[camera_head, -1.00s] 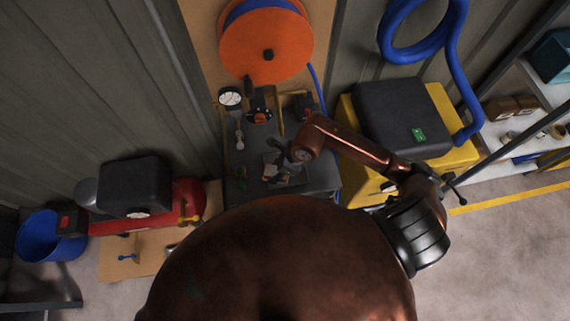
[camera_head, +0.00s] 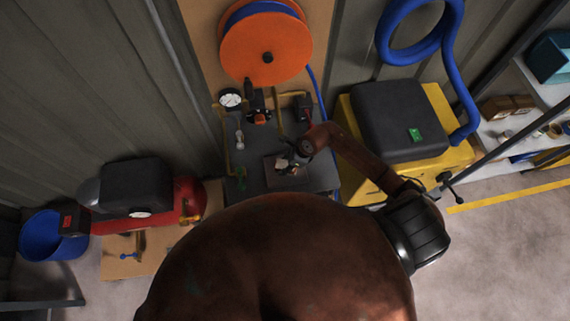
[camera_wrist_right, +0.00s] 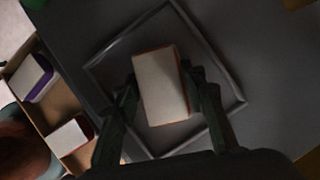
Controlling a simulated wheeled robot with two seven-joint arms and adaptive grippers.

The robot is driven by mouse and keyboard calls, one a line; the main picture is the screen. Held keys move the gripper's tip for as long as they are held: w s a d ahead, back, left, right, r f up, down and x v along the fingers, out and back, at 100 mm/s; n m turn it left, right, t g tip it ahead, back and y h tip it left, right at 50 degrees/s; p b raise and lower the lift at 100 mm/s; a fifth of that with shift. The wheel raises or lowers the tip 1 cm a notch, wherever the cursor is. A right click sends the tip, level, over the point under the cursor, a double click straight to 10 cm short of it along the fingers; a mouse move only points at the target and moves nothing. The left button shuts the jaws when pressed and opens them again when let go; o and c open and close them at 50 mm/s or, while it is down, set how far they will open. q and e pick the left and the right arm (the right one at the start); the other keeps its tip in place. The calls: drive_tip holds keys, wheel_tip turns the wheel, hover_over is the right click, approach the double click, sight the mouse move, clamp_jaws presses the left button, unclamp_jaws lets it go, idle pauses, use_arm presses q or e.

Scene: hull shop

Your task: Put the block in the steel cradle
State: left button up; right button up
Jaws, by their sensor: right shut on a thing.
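The block (camera_wrist_right: 160,86) has a pale top and orange-brown edges. It sits between the two fingers of my right gripper (camera_wrist_right: 163,95), which is shut on it. The steel cradle (camera_wrist_right: 107,54) is a square metal frame on the dark bench top, and in the right wrist view the block appears inside its outline, turned relative to it. I cannot tell whether the block touches the cradle floor. In the head view my right gripper (camera_head: 291,161) is small over the bench, and it partly hides block and cradle. My left gripper is not in view.
A cardboard box (camera_wrist_right: 32,66) at the left of the wrist view holds a purple-sided and a red-sided block. On the bench (camera_head: 258,150), a gauge (camera_head: 231,99) and valve fittings stand at the back. A yellow machine (camera_head: 447,122) stands right of it.

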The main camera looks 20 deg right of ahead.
drive_tip(key=o, duration=1.2)
drive_tip(key=b+v, duration=0.1)
drive_tip(key=v, duration=1.1)
drive_tip(key=shift+a, duration=0.1)
